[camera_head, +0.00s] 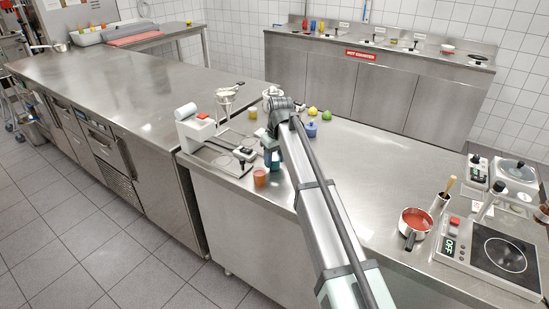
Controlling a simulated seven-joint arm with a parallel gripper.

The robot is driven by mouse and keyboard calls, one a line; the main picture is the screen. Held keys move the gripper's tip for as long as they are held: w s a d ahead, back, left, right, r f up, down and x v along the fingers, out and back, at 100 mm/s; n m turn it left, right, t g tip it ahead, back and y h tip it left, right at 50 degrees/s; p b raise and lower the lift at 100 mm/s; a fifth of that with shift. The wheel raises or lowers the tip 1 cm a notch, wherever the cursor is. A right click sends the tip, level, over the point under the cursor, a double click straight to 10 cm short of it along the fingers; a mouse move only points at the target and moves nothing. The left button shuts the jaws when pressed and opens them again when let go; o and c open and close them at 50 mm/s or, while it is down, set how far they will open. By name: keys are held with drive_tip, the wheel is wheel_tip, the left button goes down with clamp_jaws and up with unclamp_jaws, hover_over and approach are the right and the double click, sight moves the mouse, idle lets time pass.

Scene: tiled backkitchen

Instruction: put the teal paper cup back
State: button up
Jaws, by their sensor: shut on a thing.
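My gripper (269,150) hangs from the far end of my arm, over the near left part of the steel counter (375,165). It is shut on the teal paper cup (275,161), which shows only as a small teal patch below the fingers. My arm and hand hide part of the cup, and I cannot tell whether its base touches the counter. An orange cup (260,177) stands just in front and to the left, near the counter's front edge.
A white-and-steel machine (195,128) stands left of my gripper. A red-filled saucepan (416,219) and a hotplate (500,252) are at right. The counter's middle is clear.

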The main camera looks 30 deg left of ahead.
drive_tip(key=shift+f, duration=0.15)
idle(0.3)
drive_tip(key=o, duration=1.2)
drive_tip(key=shift+o, duration=0.6)
drive_tip(key=shift+o, duration=1.1)
wheel_tip(320, 180, up, 7)
